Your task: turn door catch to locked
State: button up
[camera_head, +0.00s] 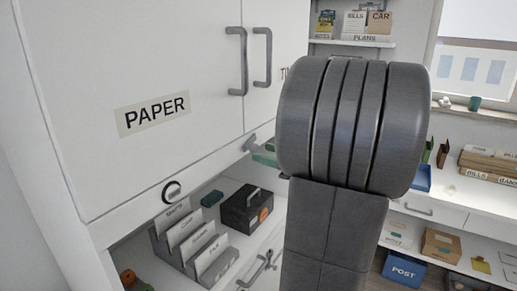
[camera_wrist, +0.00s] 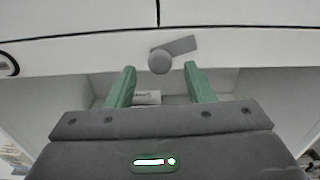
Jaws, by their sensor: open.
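The door catch (camera_wrist: 178,46) is a grey bar with a round knob, set on the white strip just below the seam between the two cupboard doors. In the wrist view its bar slants up to the right from the knob. In the head view the catch (camera_head: 251,143) shows small beside my gripper (camera_head: 265,156). In the wrist view my gripper (camera_wrist: 158,72) is open, its two green fingers either side of the knob and a little below it, with nothing between them. I cannot tell whether a finger touches the catch. My arm hides part of the right door.
The left door (camera_head: 130,60) is closed, labelled PAPER, with a grey handle (camera_head: 238,60). A round black ring (camera_head: 172,191) sits on the strip at left. Below are a file rack (camera_head: 190,243) and a dark box (camera_head: 246,208). Shelves stand behind at right.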

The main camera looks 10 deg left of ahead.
aim_at(257, 150)
jog(key=shift+x, duration=1.65)
jog(key=c, duration=1)
